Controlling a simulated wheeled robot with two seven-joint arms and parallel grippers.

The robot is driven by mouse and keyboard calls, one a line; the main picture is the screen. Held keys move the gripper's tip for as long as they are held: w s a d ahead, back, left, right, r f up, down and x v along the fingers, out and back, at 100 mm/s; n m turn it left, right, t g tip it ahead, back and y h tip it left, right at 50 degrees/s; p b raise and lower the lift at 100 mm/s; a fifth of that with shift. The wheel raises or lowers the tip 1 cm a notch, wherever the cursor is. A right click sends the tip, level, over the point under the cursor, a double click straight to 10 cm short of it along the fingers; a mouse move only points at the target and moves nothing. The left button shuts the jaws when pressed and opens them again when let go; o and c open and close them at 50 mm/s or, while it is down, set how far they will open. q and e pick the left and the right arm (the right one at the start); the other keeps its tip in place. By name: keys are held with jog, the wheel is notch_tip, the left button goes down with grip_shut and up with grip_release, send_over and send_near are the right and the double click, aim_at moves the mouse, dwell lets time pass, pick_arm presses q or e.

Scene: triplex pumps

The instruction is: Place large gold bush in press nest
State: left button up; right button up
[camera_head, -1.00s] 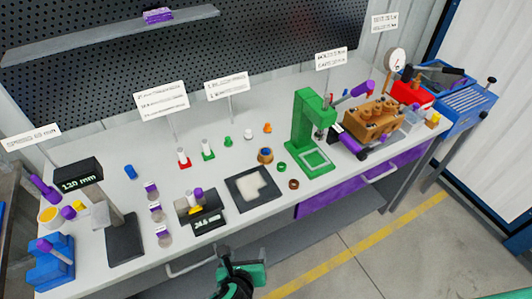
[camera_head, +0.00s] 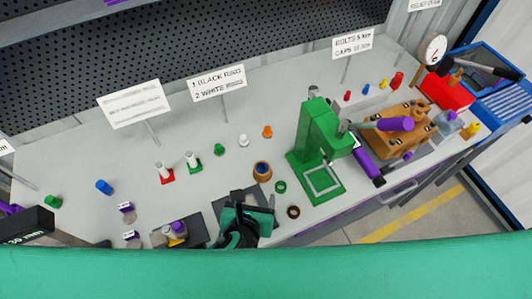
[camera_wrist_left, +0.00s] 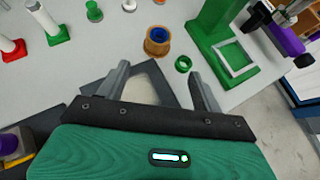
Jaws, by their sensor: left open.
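A gold-brown bush with a blue inside (camera_head: 262,173) stands upright on the bench, left of the green press (camera_head: 318,135). In the left wrist view the bush (camera_wrist_left: 157,47) lies beyond my fingertips, not between them. The press has a pale square frame (camera_head: 322,181) on its green base; it also shows in the left wrist view (camera_wrist_left: 237,58). The frame looks empty. My left gripper (camera_head: 252,203) is open and empty above the dark mat; its two fingers (camera_wrist_left: 160,80) are spread apart in the wrist view. My right gripper is not in view.
Small green, white and orange (camera_head: 267,131) parts stand behind. A brown pump block (camera_head: 398,128) and purple cylinder (camera_head: 368,165) lie right of the press.

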aim_at(262, 170)
pick_arm(q)
jog(key=shift+w+d+f, duration=0.15)
jog(key=shift+w+f, duration=0.1)
jog(key=shift+w, duration=0.3)
jog(key=x, duration=0.3)
jog(key=shift+w+f+p, duration=0.1)
jog(key=shift+w+p, duration=0.15)
jog(key=shift+p, duration=0.1)
jog(key=x, duration=0.3)
jog(key=shift+w+d+f, duration=0.1)
jog(key=shift+w+f, duration=0.15)
jog(key=shift+w, duration=0.1)
jog(key=shift+w+f+p, duration=0.1)
jog(key=shift+w+p, duration=0.15)
jog(key=shift+p, duration=0.05)
jog(key=x, duration=0.2)
jog(key=p+x, duration=0.1)
jog(key=x, duration=0.1)
jog(key=shift+w+r, duration=0.25)
jog(key=shift+r, duration=0.05)
jog(key=shift+w+f, duration=0.25)
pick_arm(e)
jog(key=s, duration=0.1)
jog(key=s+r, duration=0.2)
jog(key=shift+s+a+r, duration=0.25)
